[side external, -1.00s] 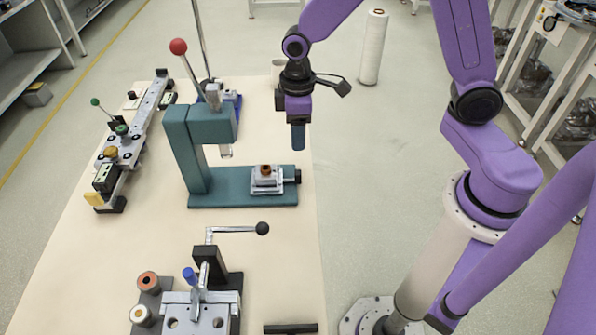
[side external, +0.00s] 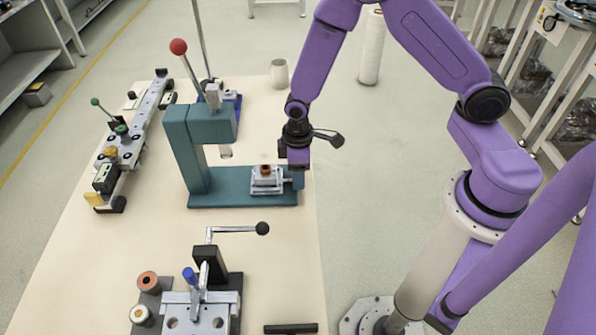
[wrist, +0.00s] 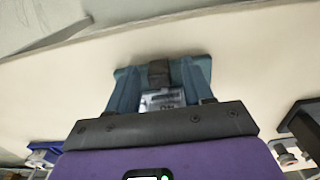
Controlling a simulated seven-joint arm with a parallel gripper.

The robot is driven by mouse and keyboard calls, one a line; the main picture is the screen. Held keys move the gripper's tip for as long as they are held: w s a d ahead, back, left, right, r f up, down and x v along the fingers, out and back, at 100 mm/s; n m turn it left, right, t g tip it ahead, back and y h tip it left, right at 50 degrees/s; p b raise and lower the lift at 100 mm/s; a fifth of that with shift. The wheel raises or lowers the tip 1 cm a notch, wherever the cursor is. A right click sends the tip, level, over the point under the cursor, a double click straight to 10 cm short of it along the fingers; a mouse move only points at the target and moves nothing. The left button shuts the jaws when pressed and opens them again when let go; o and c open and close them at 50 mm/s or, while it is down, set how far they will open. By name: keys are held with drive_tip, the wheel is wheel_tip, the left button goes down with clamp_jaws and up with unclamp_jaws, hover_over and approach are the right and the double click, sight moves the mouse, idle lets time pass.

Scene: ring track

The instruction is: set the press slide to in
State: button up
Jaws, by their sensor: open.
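The teal press (side external: 200,140) stands on the table with its ram above the base. The press slide (side external: 266,184), a silver block carrying a small brown-orange ring part (side external: 266,170), sits on the base, short of directly under the ram and towards the right end. My gripper (side external: 298,184) is lowered at the base's right end, where it hides the slide's dark knob in the side view. In the wrist view the dark knob (wrist: 158,73) shows between the two open blue fingers, with the silver slide (wrist: 162,100) beside it. I cannot tell whether the fingers touch the knob.
A lever fixture (side external: 200,300) stands at the front, with ring parts (side external: 148,281) to its left. A long rail fixture (side external: 130,140) lies at the left. A pale cup (side external: 279,73) stands behind my arm. A dark bar (side external: 291,328) lies near the front edge.

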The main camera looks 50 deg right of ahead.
sight(260, 172)
drive_tip(key=shift+f, duration=0.1)
drive_tip(key=shift+c, duration=0.3)
clamp_jaws()
drive_tip(key=w+a, duration=0.6)
drive_tip(key=shift+w+a, duration=0.2)
drive_tip(key=shift+o, duration=0.3)
unclamp_jaws()
drive_tip(key=shift+a, duration=0.1)
drive_tip(key=shift+s+d, duration=0.1)
drive_tip(key=shift+d, duration=0.1)
